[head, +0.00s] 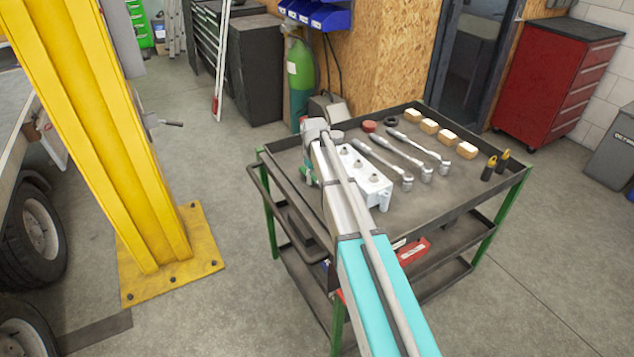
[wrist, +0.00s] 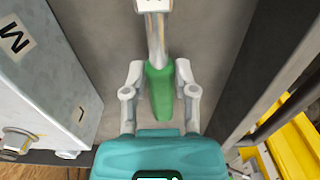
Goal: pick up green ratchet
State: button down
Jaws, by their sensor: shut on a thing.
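The green ratchet (wrist: 160,98) has a green handle and a metal shaft that runs up to the top edge of the wrist view. My gripper (wrist: 159,72) has one finger on each side of the green handle and is shut on it. The grey cart top lies beneath the ratchet; I cannot tell whether it is raised off it. In the head view my arm reaches over the left side of the cart (head: 465,197) and hides most of the gripper and ratchet.
A pale metal block (head: 366,183) stands close beside the gripper. The cart has a raised rim. A yellow post (head: 105,130) stands to the left.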

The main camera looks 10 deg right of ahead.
aim_at(314, 177)
jog(key=shift+r, duration=0.15)
notch_tip(314, 177, up, 3)
jog(key=p, duration=0.3)
jog(key=s+r+p, duration=0.9)
jog(key=s+p, duration=0.1)
jog(key=s, duration=0.4)
jog(key=shift+a+r, duration=0.2)
jog(key=shift+r, duration=0.15)
jog(key=c, duration=1.1)
grip_release()
grip_shut()
jog(key=shift+w+d, duration=0.1)
